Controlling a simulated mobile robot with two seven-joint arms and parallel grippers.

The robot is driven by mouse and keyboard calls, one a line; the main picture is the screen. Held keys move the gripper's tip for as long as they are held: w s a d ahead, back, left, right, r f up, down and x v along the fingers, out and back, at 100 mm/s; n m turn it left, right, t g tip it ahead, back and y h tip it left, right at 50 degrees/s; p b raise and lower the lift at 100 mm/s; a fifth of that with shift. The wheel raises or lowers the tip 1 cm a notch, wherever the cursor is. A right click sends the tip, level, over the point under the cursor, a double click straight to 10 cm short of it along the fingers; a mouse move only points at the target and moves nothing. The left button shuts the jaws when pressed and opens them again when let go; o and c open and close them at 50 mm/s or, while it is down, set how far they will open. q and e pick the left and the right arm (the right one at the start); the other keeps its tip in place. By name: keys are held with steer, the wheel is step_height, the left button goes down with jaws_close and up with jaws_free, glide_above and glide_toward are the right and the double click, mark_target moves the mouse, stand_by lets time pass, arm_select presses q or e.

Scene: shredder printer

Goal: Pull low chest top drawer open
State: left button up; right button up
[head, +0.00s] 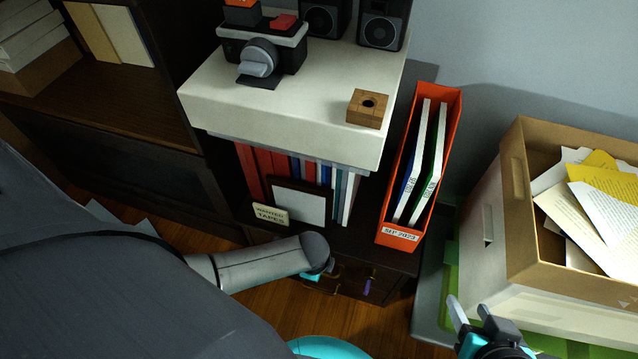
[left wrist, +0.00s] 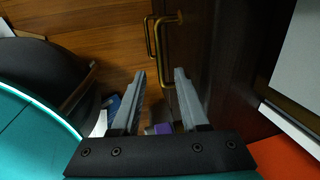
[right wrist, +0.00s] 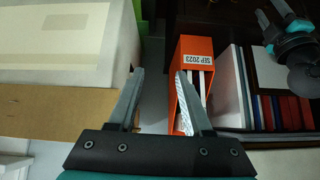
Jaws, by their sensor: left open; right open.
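The low chest (head: 400,262) is dark wood and stands below the shelf of books. Its drawer front (left wrist: 185,45) carries two brass pull handles in the left wrist view. The nearer brass handle (left wrist: 157,45) reaches down toward my left fingertips. My left gripper (left wrist: 160,75) is open, with the handle's lower end appearing between or just beyond its tips; I cannot tell contact. In the head view my left arm hides most of that gripper and part of the chest front. My right gripper (head: 470,308) is open and empty at the lower right, near the white box.
An orange file holder (head: 398,236) stands on the chest top. A framed card (head: 298,203) and several books stand beside it. A white box (head: 490,225) with an open carton of papers (head: 520,160) is at the right. Wooden floor (left wrist: 75,50) lies before the chest.

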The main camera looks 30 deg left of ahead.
arm_select(q)
steer(key=shift+w+a+f+b, duration=0.1)
steer(key=shift+w+f+b, duration=0.15)
steer(key=shift+f+b, duration=0.85)
steer(key=shift+w+f+b, duration=0.2)
steer(key=shift+f+b, duration=0.6)
steer(key=shift+f, duration=0.5)
arm_select(e)
steer(key=w+a+r+t+y, duration=0.1)
steer(key=a+r+t+y, duration=0.1)
steer(key=a+t, duration=0.4)
steer(key=shift+w+a+r+t+y, duration=0.25)
steer(key=shift+t+y, duration=0.15)
steer(key=shift+y, duration=0.5)
arm_select(q)
jaws_close()
